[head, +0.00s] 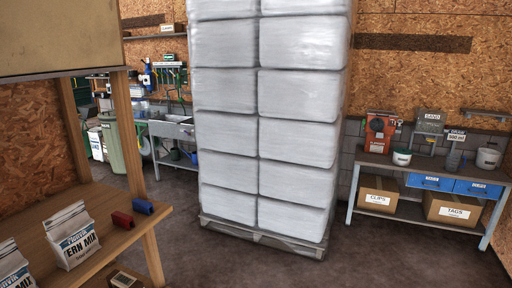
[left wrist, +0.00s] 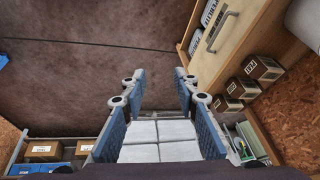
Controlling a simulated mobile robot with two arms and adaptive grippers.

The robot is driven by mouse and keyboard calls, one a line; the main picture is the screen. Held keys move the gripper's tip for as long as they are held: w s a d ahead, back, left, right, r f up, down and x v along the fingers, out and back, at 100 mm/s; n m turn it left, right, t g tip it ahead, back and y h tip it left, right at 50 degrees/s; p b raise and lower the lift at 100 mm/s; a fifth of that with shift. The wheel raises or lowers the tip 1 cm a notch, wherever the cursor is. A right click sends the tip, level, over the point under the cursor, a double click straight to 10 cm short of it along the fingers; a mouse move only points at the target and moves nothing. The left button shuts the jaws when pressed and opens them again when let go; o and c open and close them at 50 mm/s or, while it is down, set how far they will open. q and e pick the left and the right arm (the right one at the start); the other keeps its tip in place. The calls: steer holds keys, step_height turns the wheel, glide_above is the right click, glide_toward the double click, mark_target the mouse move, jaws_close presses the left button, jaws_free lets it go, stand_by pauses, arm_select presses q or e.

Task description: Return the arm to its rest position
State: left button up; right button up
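My left gripper (left wrist: 160,80) shows in the left wrist view. Its two blue fingers stand well apart with nothing between the tips, so it is open and empty. Beyond the fingers the view shows dark floor, and low between them are white blocks that look like the wrapped stack. Neither arm shows in the head view. My right gripper is in neither view.
A tall white wrapped stack (head: 268,110) stands on a pallet (head: 262,240) mid-room. A wooden shelf (head: 110,236) with bags (head: 72,236) and red and blue clips is at left. A workbench (head: 405,170) with boxes is at right. Floor between is clear.

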arm_select(q)
steer(key=s+d+f+g, duration=0.1)
steer(key=s+d+f, duration=0.1)
steer(key=s, duration=0.4)
step_height(320, 180, down, 31)
steer(key=s+g+h+b, duration=0.1)
steer(key=s+g+b, duration=0.1)
steer(key=s+b, duration=0.15)
steer(key=s+a+f+b, duration=0.3)
steer(key=s+f, duration=1.3)
steer(key=f, duration=0.1)
steer(key=shift+f+m+g, duration=0.4)
